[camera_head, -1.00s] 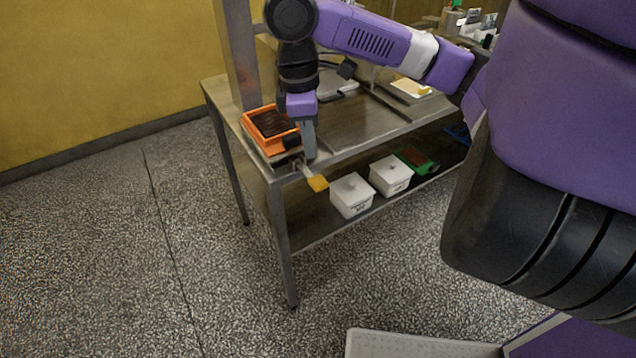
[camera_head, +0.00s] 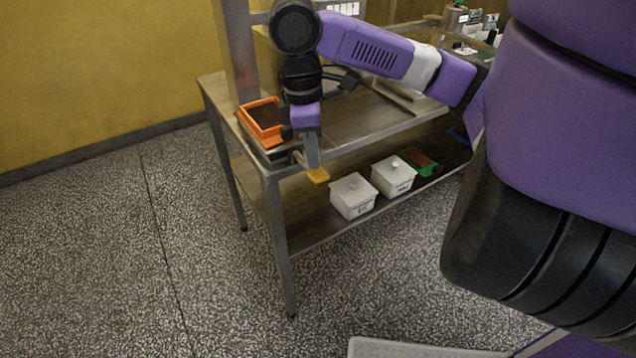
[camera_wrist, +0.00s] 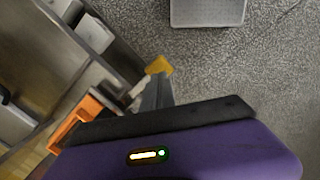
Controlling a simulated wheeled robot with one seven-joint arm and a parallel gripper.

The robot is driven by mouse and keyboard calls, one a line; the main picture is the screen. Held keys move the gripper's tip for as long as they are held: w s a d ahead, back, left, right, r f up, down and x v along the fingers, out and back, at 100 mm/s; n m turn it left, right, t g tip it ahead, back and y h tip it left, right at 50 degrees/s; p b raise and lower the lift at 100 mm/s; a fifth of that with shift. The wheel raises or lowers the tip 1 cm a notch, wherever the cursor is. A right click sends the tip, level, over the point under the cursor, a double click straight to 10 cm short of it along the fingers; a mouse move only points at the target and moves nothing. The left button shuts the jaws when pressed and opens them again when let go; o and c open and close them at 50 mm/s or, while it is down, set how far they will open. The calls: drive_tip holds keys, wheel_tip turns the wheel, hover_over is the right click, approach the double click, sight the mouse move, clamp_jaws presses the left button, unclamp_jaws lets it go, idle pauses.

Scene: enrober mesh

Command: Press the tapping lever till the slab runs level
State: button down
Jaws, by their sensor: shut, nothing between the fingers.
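The tapping lever has a yellow paddle end (camera_head: 318,175) that juts out past the front edge of the steel table. The paddle also shows in the wrist view (camera_wrist: 158,66). My gripper (camera_head: 313,163) is shut and empty, pointing down, with its tips right at the paddle. I cannot tell for sure whether they touch it. The orange tray (camera_head: 262,124) sits on the table's left corner with a dark brown slab (camera_head: 266,113) in it. Its edge shows in the wrist view (camera_wrist: 86,112). My gripper partly hides the tray's right side and the lever's arm.
The steel table (camera_head: 375,115) has a post at its back left. Two white lidded boxes (camera_head: 352,197) and a green tray (camera_head: 424,165) stand on the lower shelf. Bottles (camera_head: 455,17) stand at the back right.

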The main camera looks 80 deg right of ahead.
sight(314, 173)
drive_tip(key=shift+f+b, duration=0.3)
drive_tip(key=shift+f, duration=0.3)
drive_tip(key=shift+f, duration=0.1)
wheel_tip(314, 173, down, 2)
drive_tip(key=shift+f+b, duration=0.2)
drive_tip(key=shift+b, duration=0.55)
drive_tip(key=shift+w+r+p, duration=0.35)
drive_tip(key=shift+r+p, duration=0.1)
drive_tip(key=shift+p, duration=0.2)
drive_tip(key=shift+w+a+r+p, duration=0.15)
drive_tip(key=shift+w+p, duration=0.2)
drive_tip(key=shift+w, duration=0.2)
drive_tip(key=shift+w+a+r+p, duration=0.1)
drive_tip(key=shift+w+p, duration=0.2)
drive_tip(key=shift+w, duration=0.25)
wheel_tip(314, 173, up, 8)
drive_tip(key=p, duration=0.1)
drive_tip(key=shift+w+f, duration=0.15)
drive_tip(key=shift+w, duration=0.2)
